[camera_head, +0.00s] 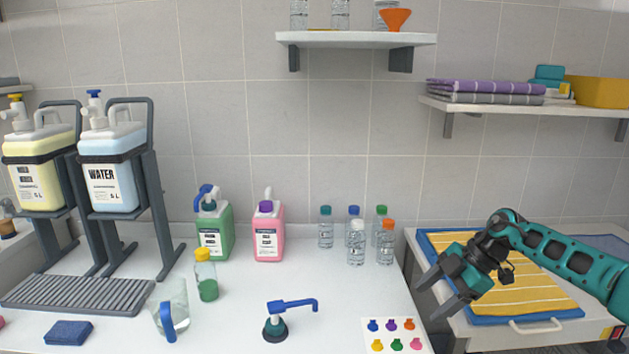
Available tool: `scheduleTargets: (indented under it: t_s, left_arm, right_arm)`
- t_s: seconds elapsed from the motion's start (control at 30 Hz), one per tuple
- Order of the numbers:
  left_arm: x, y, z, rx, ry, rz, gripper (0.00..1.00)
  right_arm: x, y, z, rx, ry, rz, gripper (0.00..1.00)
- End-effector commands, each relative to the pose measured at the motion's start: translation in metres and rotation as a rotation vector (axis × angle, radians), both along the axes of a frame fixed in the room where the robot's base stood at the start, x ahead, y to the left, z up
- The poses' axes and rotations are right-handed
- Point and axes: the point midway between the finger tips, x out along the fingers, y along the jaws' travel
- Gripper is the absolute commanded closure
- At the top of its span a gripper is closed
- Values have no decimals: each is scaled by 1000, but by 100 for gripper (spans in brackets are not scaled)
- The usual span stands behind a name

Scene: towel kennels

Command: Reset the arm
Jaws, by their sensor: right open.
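My right arm reaches in from the right edge, and my right gripper (430,299) is open and empty. Its dark fingers point left and down, over the gap between the white counter and the towel table. A yellow striped towel with a blue border (530,301) lies flat behind and beneath the gripper, partly hidden by the arm. I cannot tell how high the gripper is above it. My left gripper does not show.
The white counter (235,320) holds canisters on stands (108,185), a green jug (214,232), a pink jug (267,232), small bottles (357,243), a pitcher (171,309) and a blue-handled pump (275,327). Shelves (355,40) hang above. Folded towels (485,92) lie on the right shelf.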

Motion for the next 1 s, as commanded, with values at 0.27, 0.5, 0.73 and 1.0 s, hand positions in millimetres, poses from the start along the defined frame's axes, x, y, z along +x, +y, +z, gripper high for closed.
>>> scheduleTargets:
  t_s: [0.27, 0.5, 0.73, 1.0]
  left_arm:
    - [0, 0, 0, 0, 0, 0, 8]
    - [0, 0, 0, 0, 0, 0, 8]
    - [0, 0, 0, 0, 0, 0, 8]
    - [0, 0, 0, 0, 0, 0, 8]
  right_arm:
    - [-49, 107, -61, 473, -199, 11, 33]
    - [-83, 127, -79, 708, -366, -237, 33]
    - [-119, 93, -105, 720, -456, -584, 33]
    - [-188, 24, -151, 503, -429, -943, 33]
